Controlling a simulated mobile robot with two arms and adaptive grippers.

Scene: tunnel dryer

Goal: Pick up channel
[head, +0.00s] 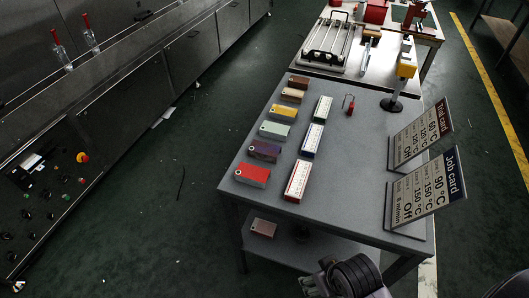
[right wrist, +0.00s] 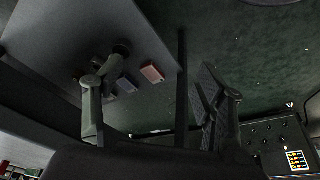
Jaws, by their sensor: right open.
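I cannot tell which object is the channel. Long white blocks with markings, the nearest being (head: 297,181), lie in a row on the grey table (head: 350,150). Left of them is a row of coloured blocks, including a red block (head: 252,175), a purple block (head: 265,151) and a yellow block (head: 283,111). A pinkish block (head: 263,228) lies on the shelf under the table; a similar reddish block (right wrist: 152,73) shows in the right wrist view. My right gripper (right wrist: 160,75) is open and empty, its fingers spread. In the head view it is at the bottom edge, before the table. My left gripper is out of view.
A yellow-topped post (head: 404,72) and a red tag (head: 349,104) are behind. A dryer with a control panel (head: 45,190) runs along the left. Green floor between is mostly clear.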

